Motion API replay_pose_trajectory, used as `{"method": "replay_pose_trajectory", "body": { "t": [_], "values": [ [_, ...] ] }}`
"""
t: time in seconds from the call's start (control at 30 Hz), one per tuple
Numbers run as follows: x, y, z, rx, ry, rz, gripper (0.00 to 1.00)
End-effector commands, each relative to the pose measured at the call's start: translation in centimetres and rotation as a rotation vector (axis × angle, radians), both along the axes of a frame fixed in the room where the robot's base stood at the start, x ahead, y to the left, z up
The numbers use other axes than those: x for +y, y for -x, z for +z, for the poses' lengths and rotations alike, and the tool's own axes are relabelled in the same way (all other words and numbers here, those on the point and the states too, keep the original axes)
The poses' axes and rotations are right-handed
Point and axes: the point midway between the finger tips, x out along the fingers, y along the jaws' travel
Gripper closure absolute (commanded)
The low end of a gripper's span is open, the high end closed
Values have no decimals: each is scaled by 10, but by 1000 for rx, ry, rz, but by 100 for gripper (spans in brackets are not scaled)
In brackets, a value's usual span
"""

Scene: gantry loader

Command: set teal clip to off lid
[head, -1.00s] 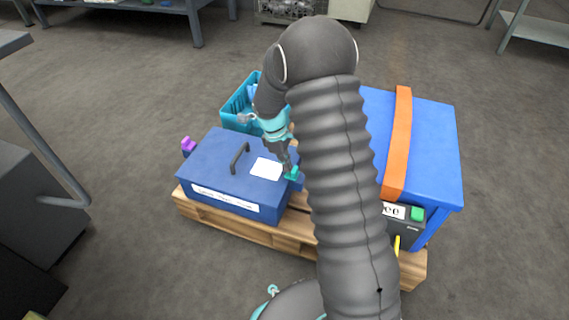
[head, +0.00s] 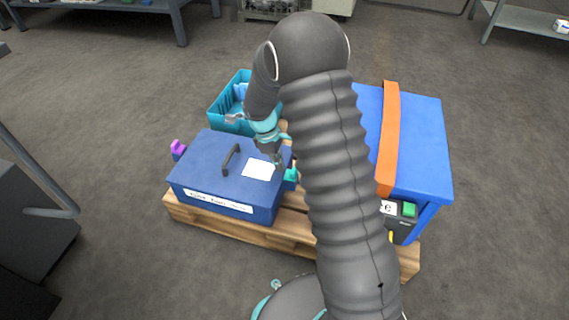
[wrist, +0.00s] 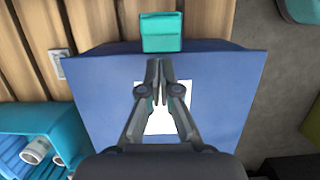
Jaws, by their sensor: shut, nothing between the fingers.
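The teal clip (head: 291,175) sits at the right end of the blue box, at the edge of its lid (head: 205,160). In the wrist view the teal clip (wrist: 161,32) is at the top, overlapping the middle of the lid's edge (wrist: 100,75). My gripper (head: 279,166) is shut and empty above the lid, between the white label and the clip. In the wrist view my gripper's fingertips (wrist: 159,66) are together, a little short of the clip with a small gap showing. My arm hides part of the area right of the clip.
A purple clip (head: 178,148) is at the box's left end. A black handle (head: 231,160) stands on the lid. A teal crate (head: 222,108) is behind. A large blue case (head: 425,150) with an orange strap stands right, on the same wooden pallet (head: 240,232).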

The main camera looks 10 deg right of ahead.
Motion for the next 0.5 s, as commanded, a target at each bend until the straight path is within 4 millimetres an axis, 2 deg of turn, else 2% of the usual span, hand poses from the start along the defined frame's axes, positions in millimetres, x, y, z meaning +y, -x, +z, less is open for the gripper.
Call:
{"method": "replay_pose_trajectory", "body": {
  "t": [0.1,0.3,0.5],
  "values": [
    [19,-8,5,-1,1,2,100],
    [23,-14,50,-5,-1,-6,100],
    [28,-17,81,-4,0,-8,100]
  ]
}}
